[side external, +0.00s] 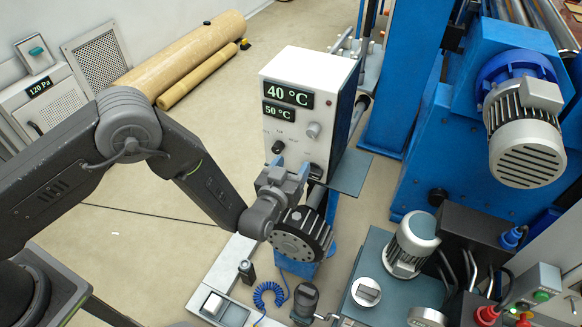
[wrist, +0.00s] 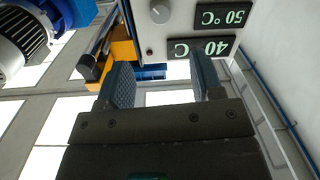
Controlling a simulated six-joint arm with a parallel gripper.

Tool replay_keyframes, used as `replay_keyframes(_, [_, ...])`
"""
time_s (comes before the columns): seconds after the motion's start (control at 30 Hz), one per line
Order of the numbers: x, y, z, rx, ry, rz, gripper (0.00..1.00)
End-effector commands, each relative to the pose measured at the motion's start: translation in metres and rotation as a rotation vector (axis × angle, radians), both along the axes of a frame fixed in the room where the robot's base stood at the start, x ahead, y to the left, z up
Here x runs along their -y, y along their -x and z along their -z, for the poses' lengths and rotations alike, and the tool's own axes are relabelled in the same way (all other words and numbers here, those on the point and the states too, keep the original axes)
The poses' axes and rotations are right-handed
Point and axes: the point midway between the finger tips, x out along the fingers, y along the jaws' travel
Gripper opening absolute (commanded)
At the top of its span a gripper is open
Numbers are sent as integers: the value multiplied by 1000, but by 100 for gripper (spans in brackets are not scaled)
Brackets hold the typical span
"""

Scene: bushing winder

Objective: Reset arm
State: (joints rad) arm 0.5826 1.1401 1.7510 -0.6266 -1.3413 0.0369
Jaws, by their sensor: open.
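My gripper (side external: 291,167) is open and empty in front of the lower part of the white control box (side external: 308,65). The fingers point upward in the side view. In the wrist view the two blue ridged fingers of my gripper (wrist: 162,75) stand wide apart with nothing between them. The box carries a 40 °C display (side external: 288,93) and a 50 °C display (side external: 288,114), with knobs below. In the wrist view the box front (wrist: 180,22) appears upside down beyond the fingers. Whether the fingers touch the box cannot be told.
A blue machine with a grey motor (side external: 525,130) stands at right. A smaller motor (side external: 411,245) sits on a bench at lower right. A coiled blue cable (side external: 270,295) and small handles lie below my wrist. Cardboard rolls (side external: 190,55) lie by the back wall.

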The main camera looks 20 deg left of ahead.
Motion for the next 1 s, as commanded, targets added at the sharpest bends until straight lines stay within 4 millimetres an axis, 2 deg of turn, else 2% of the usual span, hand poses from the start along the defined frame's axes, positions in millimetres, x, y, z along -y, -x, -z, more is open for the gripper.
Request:
replay_keyframes(0.57, [0,0,-4,-5,5,1,61])
replay_keyframes(0.67, [-3,-7,-22,-32,23,11,61])
replay_keyframes(0.73, [-7,-15,-44,-72,44,23,61])
replay_keyframes(0.87, [-21,-22,-94,-173,84,62,61])
replay_keyframes(1.0, [-41,-14,-146,-285,106,111,61])
